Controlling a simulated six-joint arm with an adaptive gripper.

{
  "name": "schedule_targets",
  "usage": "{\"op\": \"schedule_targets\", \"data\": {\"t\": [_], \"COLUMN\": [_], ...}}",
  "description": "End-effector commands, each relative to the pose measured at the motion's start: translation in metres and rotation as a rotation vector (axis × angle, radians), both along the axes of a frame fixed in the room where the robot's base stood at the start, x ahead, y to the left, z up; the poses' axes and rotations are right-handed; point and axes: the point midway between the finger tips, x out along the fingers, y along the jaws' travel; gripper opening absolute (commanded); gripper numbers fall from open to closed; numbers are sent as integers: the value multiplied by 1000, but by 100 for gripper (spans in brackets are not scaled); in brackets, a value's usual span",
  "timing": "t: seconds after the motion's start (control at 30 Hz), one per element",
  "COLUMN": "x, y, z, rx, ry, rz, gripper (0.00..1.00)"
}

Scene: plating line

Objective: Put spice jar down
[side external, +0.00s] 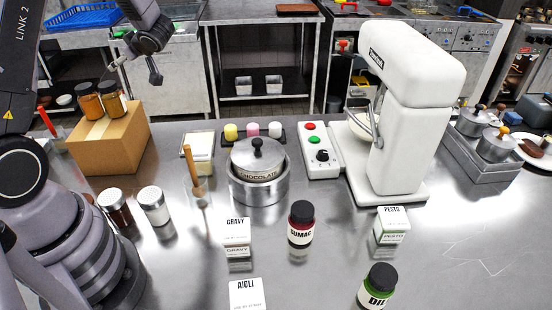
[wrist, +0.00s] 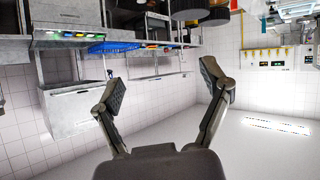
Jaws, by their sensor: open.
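My gripper (side external: 135,72) is open and empty, raised at the upper left of the side view. In the wrist view its two fingers (wrist: 162,88) are spread with nothing between them. Two spice jars with dark lids and orange-brown contents, a left one (side external: 88,104) and a right one (side external: 112,100), stand upright on a cardboard box (side external: 108,148). My gripper is above and apart from them. A red-brown sumac jar (side external: 300,230) and a green dill jar (side external: 377,288) stand upright on the steel counter. Which jar the task means cannot be told.
A steel pot labelled chocolate (side external: 258,180) stands mid-counter near a white mixer (side external: 405,120) and a button panel (side external: 320,150). Two shakers (side external: 153,205) (side external: 115,207) stand at left.

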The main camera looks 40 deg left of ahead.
Motion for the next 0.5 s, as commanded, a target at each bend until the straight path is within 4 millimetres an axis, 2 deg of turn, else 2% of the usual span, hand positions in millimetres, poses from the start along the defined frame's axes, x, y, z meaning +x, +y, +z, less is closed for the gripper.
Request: {"op": "schedule_targets", "data": {"t": [0.03, 0.07, 0.1, 0.17, 0.23, 0.3, 0.37, 0.4, 0.47, 0.5], "x": [25, 40, 58, 76, 80, 64, 37, 14, -25, -51], "y": [-16, -29, -51, -92, -146, -200, -241, -264, -288, -297], "z": [24, 38, 58, 88, 120, 143, 156, 159, 160, 157], "rx": [-31, -58, -94, -155, -220, -282, -322, -347, -370, -380], "ry": [-96, -145, -205, -267, -289, -258, -191, -126, -8, 78], "rz": [-145, -248, -393, -619, -877, -1117, -1303, -1411, -1542, -1608], "gripper": [77, 77, 77, 77, 77, 77, 77, 77, 77, 77]}}
